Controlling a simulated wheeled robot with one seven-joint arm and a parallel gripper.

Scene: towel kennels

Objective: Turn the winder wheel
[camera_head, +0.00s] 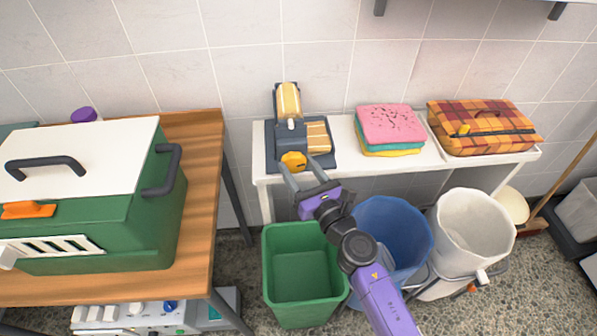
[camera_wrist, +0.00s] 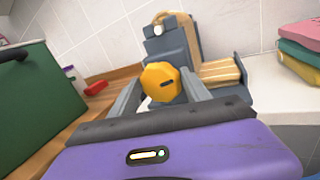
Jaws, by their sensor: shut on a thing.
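The towel winder (camera_head: 272,128) is a dark grey-blue device with a rolled, striped yellow towel (camera_head: 289,100) on top, standing at the left end of the white shelf table. Its yellow winder wheel (camera_head: 293,161) faces the front. My gripper (camera_head: 297,166) reaches up to the wheel from below right, with a finger on each side. In the wrist view the yellow wheel (camera_wrist: 160,82) sits between the two grey fingers, and my gripper (camera_wrist: 158,88) is shut on it. The winder (camera_wrist: 180,45) stands behind the wheel. Part of the wheel's rim is hidden by the fingers.
Folded pink, teal and yellow cloths (camera_head: 390,127) and a plaid bag (camera_head: 485,127) stand on the white table (camera_head: 400,165). Green (camera_head: 300,270), blue (camera_head: 395,235) and white (camera_head: 470,230) bins stand below. A green kennel (camera_head: 110,215) sits on the wooden table at left.

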